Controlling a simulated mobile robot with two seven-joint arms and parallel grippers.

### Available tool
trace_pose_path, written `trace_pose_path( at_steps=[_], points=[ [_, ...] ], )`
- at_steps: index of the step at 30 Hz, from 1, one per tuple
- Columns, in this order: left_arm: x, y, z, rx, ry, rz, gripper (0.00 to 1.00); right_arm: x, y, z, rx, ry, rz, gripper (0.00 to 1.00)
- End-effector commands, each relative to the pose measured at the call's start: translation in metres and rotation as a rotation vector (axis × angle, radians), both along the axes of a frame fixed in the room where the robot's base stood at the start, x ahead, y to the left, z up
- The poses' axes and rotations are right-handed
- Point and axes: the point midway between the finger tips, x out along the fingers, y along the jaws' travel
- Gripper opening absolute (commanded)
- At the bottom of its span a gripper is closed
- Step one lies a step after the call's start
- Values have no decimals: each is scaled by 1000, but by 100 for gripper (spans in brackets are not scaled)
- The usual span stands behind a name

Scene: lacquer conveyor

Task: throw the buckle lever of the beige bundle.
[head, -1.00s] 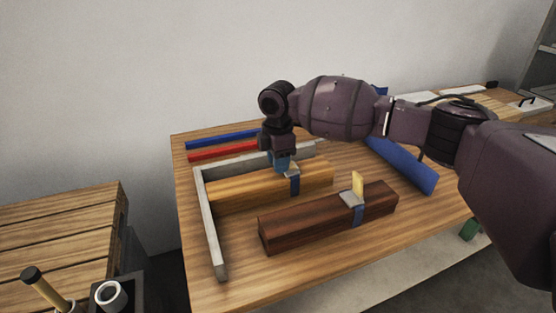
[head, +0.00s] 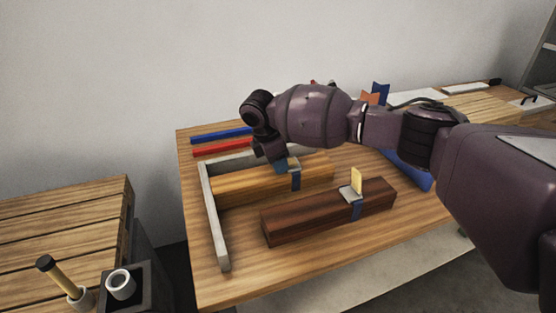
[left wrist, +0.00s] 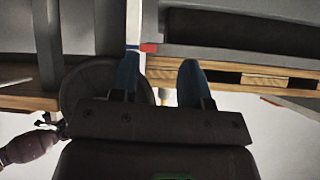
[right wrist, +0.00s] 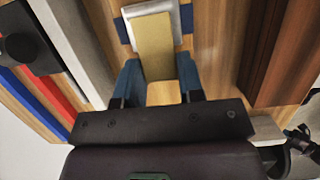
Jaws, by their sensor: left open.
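The beige bundle (head: 235,187) lies at the back of the table inside a grey L-shaped frame. A blue strap (head: 296,181) crosses it, with a silver buckle and a yellow lever (head: 294,164) on top. My right gripper (head: 282,167) is just over this buckle, its wrist tilted. In the right wrist view the yellow lever (right wrist: 153,45) reaches back between the blue fingers (right wrist: 158,72) of the open right gripper; contact cannot be told. My left gripper (left wrist: 158,78) is open and empty in its wrist view and does not show in the head view.
A dark brown bundle (head: 325,214) with its yellow lever (head: 357,180) standing up lies in front. The grey frame (head: 215,225) borders the left. Blue (head: 220,135) and red bars (head: 221,147) lie behind. The front of the table is clear.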

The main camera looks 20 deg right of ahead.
Motion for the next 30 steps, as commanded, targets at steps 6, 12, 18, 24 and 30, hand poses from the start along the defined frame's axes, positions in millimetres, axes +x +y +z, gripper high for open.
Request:
trace_pose_path(
  at_steps=[6, 12, 18, 24, 30],
  points=[
    [1, 0, 0, -1, -1, 1, 43, 0, 0, -1, 1, 1, 1, 60],
    [5, 0, 2, 1, -10, -3, 43, 0, 0, 0, 1, 0, 0, 60],
    [11, 1, 9, 6, -25, -11, 43, 0, 4, 16, 1, -3, 1, 60],
    [12, 2, 18, 9, -37, -12, 43, 0, 15, 52, 3, -6, 2, 60],
    [3, 3, 16, 8, -19, -4, 43, -1, 23, 83, 2, -3, 1, 60]
  ],
)
